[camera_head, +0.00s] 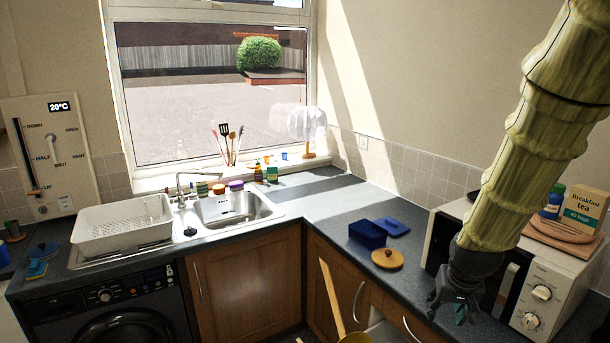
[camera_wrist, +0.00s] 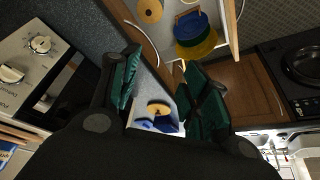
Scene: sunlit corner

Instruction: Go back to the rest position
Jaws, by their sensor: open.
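My gripper (camera_head: 458,300) hangs at the lower right in the head view, in front of the microwave (camera_head: 530,300), pointing down. My arm comes down to it from the top right corner. In the wrist view my gripper (camera_wrist: 160,88) shows two green-padded fingers spread apart. The gripper is open and holds nothing.
A blue box (camera_head: 367,236), its blue lid (camera_head: 392,226) and a round wooden lid (camera_head: 387,258) lie on the counter left of my gripper. The sink (camera_head: 235,208) and dish rack (camera_head: 122,226) are farther left.

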